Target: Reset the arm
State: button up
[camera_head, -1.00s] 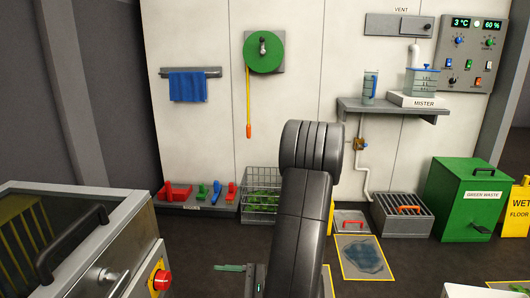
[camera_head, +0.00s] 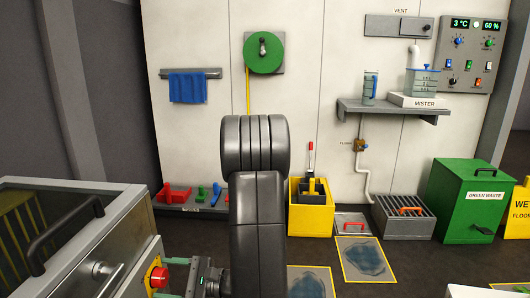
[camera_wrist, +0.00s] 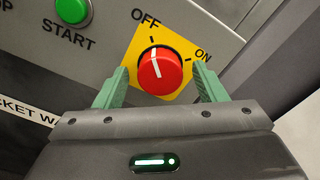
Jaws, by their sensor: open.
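My gripper (camera_wrist: 158,88) is open in the wrist view. Its two green fingers stand apart on either side of a red rotary knob (camera_wrist: 159,76) on a yellow plate marked OFF and ON. The knob's white line points near OFF. I cannot tell whether the fingers touch it. In the head view my arm rises in the middle, and the red knob (camera_head: 159,277) shows on the machine at the lower left.
The steel machine (camera_head: 88,228) fills the lower left, and a green START button (camera_wrist: 73,10) sits beside the knob. A yellow bin (camera_head: 300,222), floor grate box (camera_head: 403,217) and green waste bin (camera_head: 466,200) stand along the wall.

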jog(key=shift+r+m+p, duration=0.3)
jog(key=shift+m+p, duration=0.3)
jog(key=shift+p, duration=0.3)
jog(key=m+p, duration=0.5)
jog(key=m, duration=0.1)
jog(key=m+p, duration=0.2)
jog(key=m, duration=0.3)
jog(key=shift+w+f+p, duration=0.1)
jog(key=shift+f+p, duration=0.05)
jog(key=shift+p, duration=0.15)
jog(key=m+p, duration=0.1)
jog(key=m, duration=0.2)
jog(key=shift+f, duration=0.15)
jog(key=shift+m, duration=0.3)
